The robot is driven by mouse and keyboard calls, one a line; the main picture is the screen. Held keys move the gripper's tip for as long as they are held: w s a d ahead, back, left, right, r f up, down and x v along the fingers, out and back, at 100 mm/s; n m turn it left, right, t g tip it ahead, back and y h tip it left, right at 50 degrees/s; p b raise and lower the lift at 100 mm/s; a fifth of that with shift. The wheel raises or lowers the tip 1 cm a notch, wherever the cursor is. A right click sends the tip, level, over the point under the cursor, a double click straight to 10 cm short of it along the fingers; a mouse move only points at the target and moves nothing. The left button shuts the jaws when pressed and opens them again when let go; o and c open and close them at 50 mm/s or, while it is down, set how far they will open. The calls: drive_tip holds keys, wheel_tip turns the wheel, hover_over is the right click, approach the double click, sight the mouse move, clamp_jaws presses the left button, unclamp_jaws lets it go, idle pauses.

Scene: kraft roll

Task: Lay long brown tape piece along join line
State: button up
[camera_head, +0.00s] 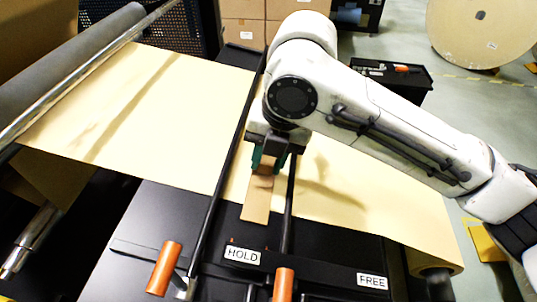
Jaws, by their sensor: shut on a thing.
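A brown tape piece (257,203) hangs or lies lengthwise below my gripper, between two black bars, with its near end over the black table edge. My gripper (265,166) points down and is shut on the tape piece near its visible upper part. The pale kraft paper web (150,110) spreads to the left and right of the bars. The join line itself is hidden by the tape, my gripper and the bars. I cannot tell whether the tape touches the paper.
Two black bars (222,180) flank the tape. Orange handles (164,268) stand at the front by the HOLD (242,255) and FREE (372,281) labels. A grey roller (70,65) lies at left. A black tray (395,75) and large paper roll (482,30) stand behind.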

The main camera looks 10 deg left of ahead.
drive_tip(key=o, duration=1.1)
drive_tip(key=v, duration=1)
drive_tip(key=shift+r, duration=0.4)
